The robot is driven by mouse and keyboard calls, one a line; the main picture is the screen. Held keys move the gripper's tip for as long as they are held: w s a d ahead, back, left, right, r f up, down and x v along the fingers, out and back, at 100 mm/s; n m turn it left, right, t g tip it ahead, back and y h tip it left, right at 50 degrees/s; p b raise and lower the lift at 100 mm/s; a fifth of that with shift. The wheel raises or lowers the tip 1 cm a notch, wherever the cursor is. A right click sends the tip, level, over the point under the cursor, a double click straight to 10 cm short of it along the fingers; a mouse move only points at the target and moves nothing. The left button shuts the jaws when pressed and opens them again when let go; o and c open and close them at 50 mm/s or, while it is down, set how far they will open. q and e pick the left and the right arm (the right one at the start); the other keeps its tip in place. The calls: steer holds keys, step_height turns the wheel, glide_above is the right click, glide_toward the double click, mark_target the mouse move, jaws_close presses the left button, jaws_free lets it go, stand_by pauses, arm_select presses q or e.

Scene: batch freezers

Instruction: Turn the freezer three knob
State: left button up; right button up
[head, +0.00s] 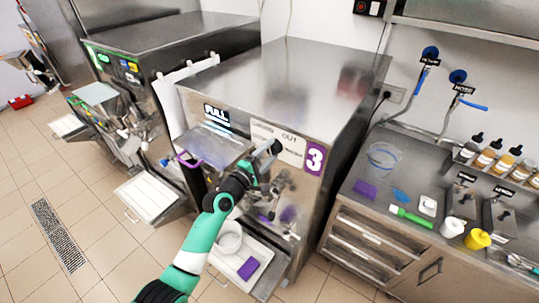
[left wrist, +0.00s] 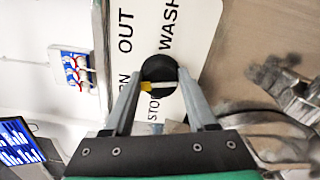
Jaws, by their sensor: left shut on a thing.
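Freezer three (head: 308,100) is the steel machine in the middle of the head view, with a purple "3" sign (head: 315,158) on its front. Its knob (left wrist: 158,68) is round and black in the left wrist view. It sits on a white label plate (left wrist: 190,30) where "OUT", "WASH" and part of "STO" can be read. My left gripper (head: 268,156) is at this plate, its fingers (left wrist: 160,88) on both sides of the knob and shut on it. A pale bar with a yellow end crosses the knob between the fingers. My right gripper is not in view.
Below my left arm, a tray (head: 262,274) holds a white tub (head: 229,238) and a purple sponge (head: 248,268). Other freezers stand to the left. A steel counter (head: 345,212) with bottles and cleaning things stands close on the right. The tiled floor at left is mostly clear.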

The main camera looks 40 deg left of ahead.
arm_select(q)
steer(key=m+b, duration=0.1)
steer(key=m, duration=0.1)
steer(key=f+m+b, duration=0.1)
steer(key=m+b, duration=0.1)
steer(key=m, duration=0.1)
steer(key=shift+m, duration=0.3)
steer(key=m+b, duration=0.3)
steer(key=m, duration=0.2)
steer(key=shift+f, duration=0.1)
steer(key=m+b, duration=0.3)
steer(key=m, duration=0.2)
steer(key=shift+a+m, duration=0.1)
steer(key=shift+m, duration=0.3)
steer(key=shift+a+m+b, duration=0.1)
steer(key=shift+m+b, duration=1.2)
steer(key=shift+m, duration=0.9)
steer(key=o, duration=1.1)
steer(key=shift+o, duration=1.4)
steer(key=shift+r, duration=0.2)
